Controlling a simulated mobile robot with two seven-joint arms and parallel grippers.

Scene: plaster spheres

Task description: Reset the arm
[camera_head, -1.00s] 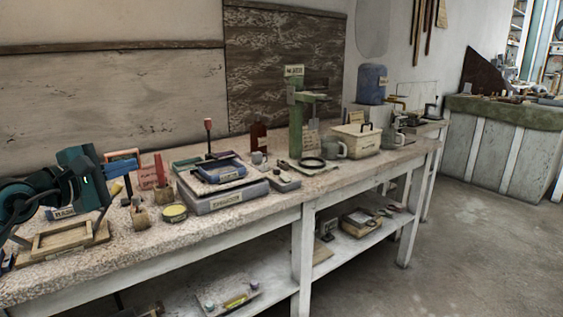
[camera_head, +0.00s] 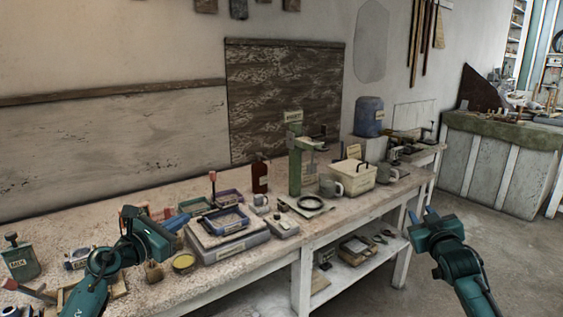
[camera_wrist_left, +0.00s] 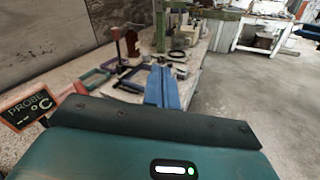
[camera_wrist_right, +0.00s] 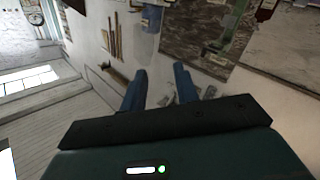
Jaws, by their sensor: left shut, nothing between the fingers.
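My left gripper (camera_head: 178,219) is over the left part of the long workbench (camera_head: 330,222). In the left wrist view its two blue fingers (camera_wrist_left: 161,70) lie together with nothing between them. My right gripper (camera_head: 421,214) is off the bench's front right side, above the floor, with its fingers raised. In the right wrist view its blue fingers (camera_wrist_right: 160,70) stand apart, with nothing between them.
The bench holds a grey box with a blue frame (camera_head: 230,247), a green stand (camera_head: 296,165), a cream box (camera_head: 350,178), a yellow-topped tin (camera_head: 184,262) and a green canister (camera_head: 20,260). Open floor (camera_head: 510,260) lies to the right.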

